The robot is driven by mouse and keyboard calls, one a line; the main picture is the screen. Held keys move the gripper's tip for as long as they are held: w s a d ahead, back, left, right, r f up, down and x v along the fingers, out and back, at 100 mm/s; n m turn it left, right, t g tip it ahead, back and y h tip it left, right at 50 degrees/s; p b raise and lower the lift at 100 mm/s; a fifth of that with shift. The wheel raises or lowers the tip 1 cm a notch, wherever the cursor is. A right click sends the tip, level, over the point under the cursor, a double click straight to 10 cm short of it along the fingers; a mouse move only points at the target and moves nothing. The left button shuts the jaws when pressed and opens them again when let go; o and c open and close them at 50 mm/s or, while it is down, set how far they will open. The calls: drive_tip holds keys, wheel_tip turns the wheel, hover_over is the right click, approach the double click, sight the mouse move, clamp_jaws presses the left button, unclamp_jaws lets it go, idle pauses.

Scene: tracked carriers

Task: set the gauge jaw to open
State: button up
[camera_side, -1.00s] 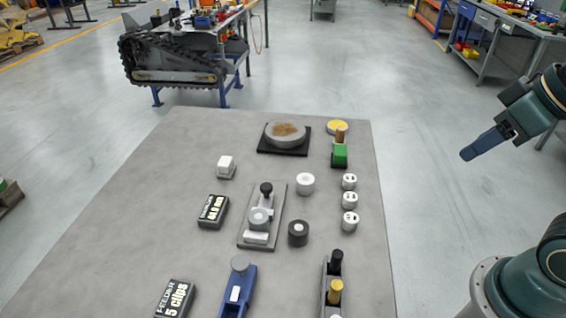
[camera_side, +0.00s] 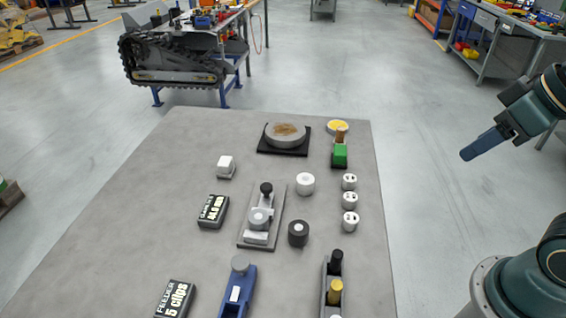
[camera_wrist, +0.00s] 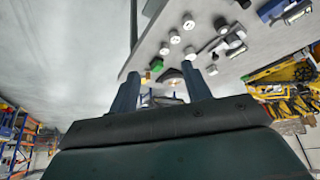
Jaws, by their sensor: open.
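The likely gauge is a grey plate (camera_side: 247,240) near the middle of the table in the side view. It carries a black knob (camera_side: 266,188), a round grey disc (camera_side: 259,218) and a pale block (camera_side: 256,238). How its jaw is set I cannot tell. A small black readout box (camera_side: 213,211) with pale lettering stands to its left; its text is too small to read surely. My gripper (camera_side: 474,150) hangs right of the table, well away from the plate. In the wrist view my gripper (camera_wrist: 163,72) has its two fingers apart with nothing between them.
White cylinders (camera_side: 350,201), a dark cylinder (camera_side: 298,233) and a white one (camera_side: 305,183) stand right of the plate. A green block (camera_side: 340,155) and a round grey disc on a black base (camera_side: 270,151) are farther back. A blue fixture (camera_side: 238,295) and a feeder box (camera_side: 175,299) are in front.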

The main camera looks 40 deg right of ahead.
drive_tip(key=shift+w+r, duration=0.1)
drive_tip(key=w+a+r+g, duration=0.2)
drive_tip(key=w+a+r, duration=0.15)
drive_tip(key=w, duration=0.65)
drive_tip(key=g, duration=0.4)
hover_over(267, 186)
wheel_tip(267, 186, down, 11)
drive_tip(key=shift+a, duration=0.1)
drive_tip(key=shift+f, duration=0.15)
wheel_tip(267, 186, down, 14)
drive_tip(key=shift+r, duration=0.2)
